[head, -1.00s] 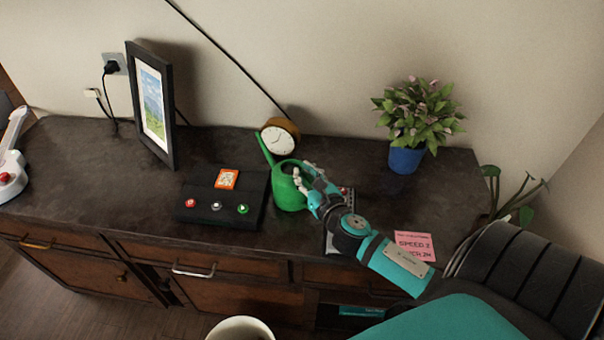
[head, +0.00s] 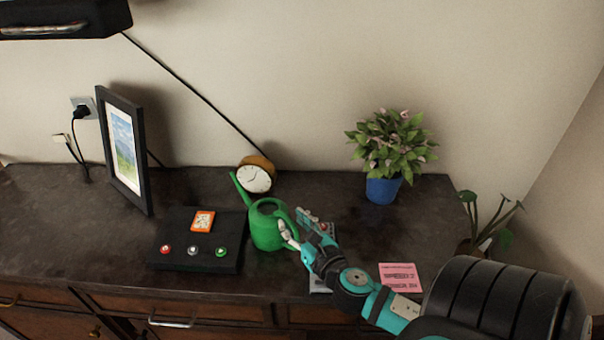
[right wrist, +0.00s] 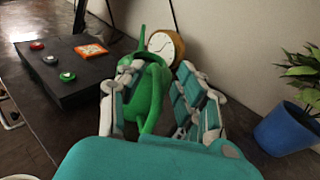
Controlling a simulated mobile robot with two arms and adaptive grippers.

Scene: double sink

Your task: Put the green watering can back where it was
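The green watering can (head: 265,228) stands upright on the dark countertop in the head view. Its spout points up and left, and its handle faces right. My right gripper (head: 298,225) is at the handle side, with its fingers spread. In the right wrist view the can (right wrist: 149,97) shows between the finger groups of my right gripper (right wrist: 160,85). The left fingers overlap the can, and a gap shows between the handle and the right fingers. My left gripper is in neither view now.
A black panel (head: 172,258) with coloured buttons and an orange card (head: 203,221) lies left of the can. A round clock (head: 256,176) stands behind it. A picture frame (head: 125,150) is at left, a blue-potted plant (head: 383,190) and pink note (head: 400,278) at right.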

